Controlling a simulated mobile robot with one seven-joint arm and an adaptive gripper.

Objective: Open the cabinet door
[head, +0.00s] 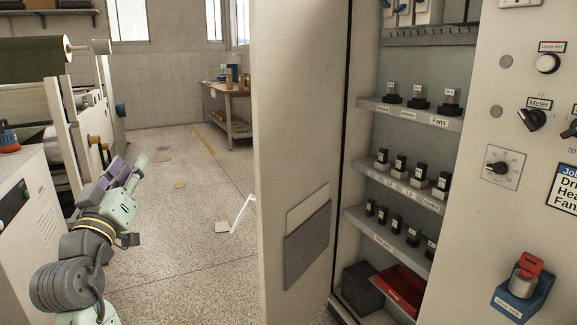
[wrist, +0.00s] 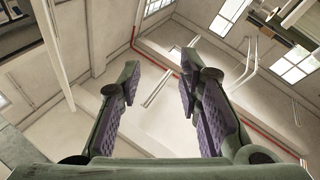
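The cabinet door (head: 298,130) stands swung wide open in the head view, with its inner side and a grey document pocket (head: 307,245) showing. The open cabinet (head: 409,155) is to its right, with shelves of labelled black components. My gripper (head: 140,168) is at the left of the head view, apart from the door, with floor between them. In the wrist view my gripper (wrist: 158,75) has its two purple-padded fingers spread with nothing between them. The wrist camera faces the upper walls, windows and ceiling. The cabinet door is not in that view.
A control panel (head: 520,110) with knobs is right of the cabinet opening. A red bin (head: 402,290) sits at the cabinet bottom. Machinery (head: 60,100) stands at the left and a workbench (head: 232,105) at the back. The floor (head: 185,215) between is mostly open, with small scraps.

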